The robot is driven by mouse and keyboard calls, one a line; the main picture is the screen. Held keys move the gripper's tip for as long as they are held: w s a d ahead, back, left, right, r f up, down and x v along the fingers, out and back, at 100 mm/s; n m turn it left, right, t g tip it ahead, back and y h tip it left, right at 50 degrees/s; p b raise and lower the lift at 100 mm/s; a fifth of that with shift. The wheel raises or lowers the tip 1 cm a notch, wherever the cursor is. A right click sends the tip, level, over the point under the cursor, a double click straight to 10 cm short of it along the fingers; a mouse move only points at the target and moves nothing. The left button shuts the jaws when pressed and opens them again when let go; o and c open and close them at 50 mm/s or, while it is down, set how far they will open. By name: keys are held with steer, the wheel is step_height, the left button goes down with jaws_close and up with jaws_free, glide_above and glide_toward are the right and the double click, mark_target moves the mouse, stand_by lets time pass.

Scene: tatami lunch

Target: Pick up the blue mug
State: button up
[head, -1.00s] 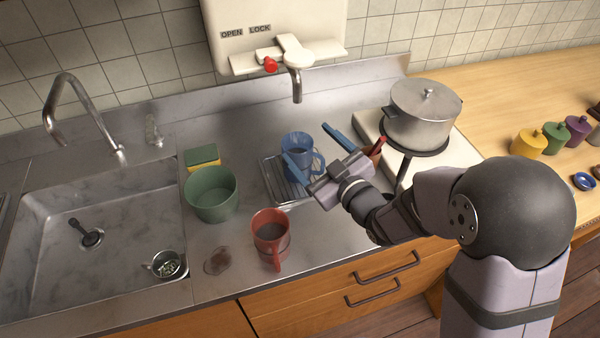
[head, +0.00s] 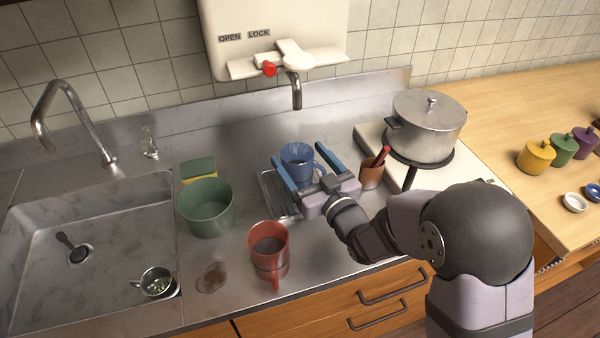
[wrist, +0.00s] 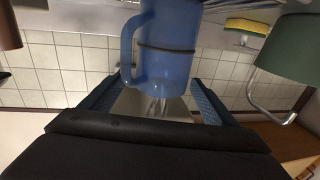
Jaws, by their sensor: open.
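The blue mug (head: 298,155) stands on the metal drying rack (head: 270,194) on the steel counter. My gripper (head: 298,154) is open, with one blue finger on each side of the mug. The mug is between the fingers and its handle points toward the right finger in the head view. In the wrist view, which is upside down, the mug (wrist: 172,40) is ahead between the two blue fingers, with a dark band around it and its handle at the left. I cannot tell whether either finger touches it.
A red mug (head: 268,245) stands in front, and a green pot (head: 206,208) is at the left near a sponge (head: 198,170). A brown cup with red-handled utensils (head: 371,175) is close right of my gripper. A steel pot (head: 428,125) sits on the stove.

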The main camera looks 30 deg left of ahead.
mark_target(291, 144)
steer(key=shift+w+a+r+p, duration=0.15)
steer(key=shift+w+a+p, duration=0.15)
steer(key=shift+a, duration=0.15)
steer(key=shift+p+x, duration=0.7)
steer(key=shift+x, duration=1.35)
steer(key=c, duration=2)
steer(key=shift+o, duration=0.2)
steer(key=shift+r, duration=0.2)
step_height(291, 144, up, 9)
steer(key=b, duration=0.1)
steer(key=shift+r, duration=0.2)
steer(key=shift+r, duration=0.1)
